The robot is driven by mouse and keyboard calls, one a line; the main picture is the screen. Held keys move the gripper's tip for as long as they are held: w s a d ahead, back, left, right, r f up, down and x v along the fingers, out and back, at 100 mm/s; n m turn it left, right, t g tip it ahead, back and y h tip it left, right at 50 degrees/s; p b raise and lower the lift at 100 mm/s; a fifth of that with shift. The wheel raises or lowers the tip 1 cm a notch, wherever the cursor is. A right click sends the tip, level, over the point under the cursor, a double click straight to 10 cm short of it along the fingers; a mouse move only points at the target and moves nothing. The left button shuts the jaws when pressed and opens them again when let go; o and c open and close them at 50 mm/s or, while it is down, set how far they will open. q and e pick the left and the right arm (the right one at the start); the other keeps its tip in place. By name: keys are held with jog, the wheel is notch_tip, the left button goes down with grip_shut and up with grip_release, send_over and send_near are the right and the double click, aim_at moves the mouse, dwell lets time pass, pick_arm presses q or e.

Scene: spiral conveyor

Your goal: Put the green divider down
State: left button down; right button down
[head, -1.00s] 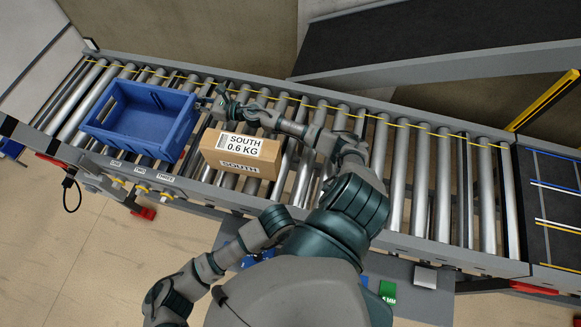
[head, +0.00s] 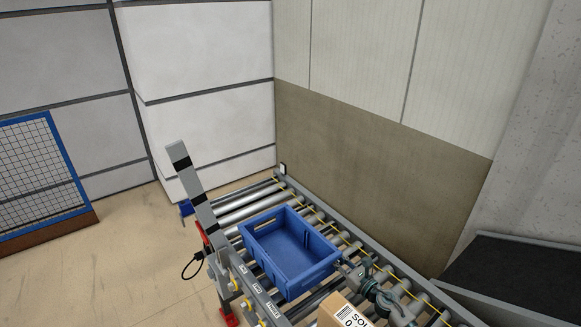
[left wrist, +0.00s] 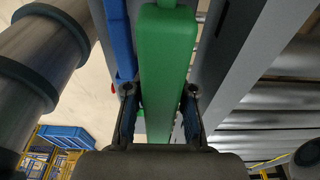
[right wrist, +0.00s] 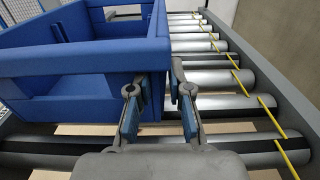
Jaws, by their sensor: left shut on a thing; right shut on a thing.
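The green divider (left wrist: 166,62) is a long green bar in the left wrist view, running up between the fingers. My left gripper (left wrist: 159,92) is shut on it. The head view shows neither the divider nor my left gripper. The blue crate (head: 262,226) stands on the roller conveyor in the head view and looks empty. My right gripper (head: 347,268) is at the crate's near right corner. In the right wrist view its fingers (right wrist: 160,92) are on either side of the crate's wall edge (right wrist: 160,35), shut on it.
A cardboard box (head: 342,312) marked SOUTH sits on the rollers close to my right arm, cut off by the frame. A grey striped post (head: 192,185) rises at the conveyor's left side. The left wrist view shows conveyor rollers (left wrist: 265,118) right of the divider.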

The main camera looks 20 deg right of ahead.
pick_arm(q)
notch_tip(320, 180, down, 10)
jog(key=shift+f, duration=0.1)
dwell(0.5)
jog(key=c, duration=1)
grip_release()
jog(key=shift+f, duration=0.1)
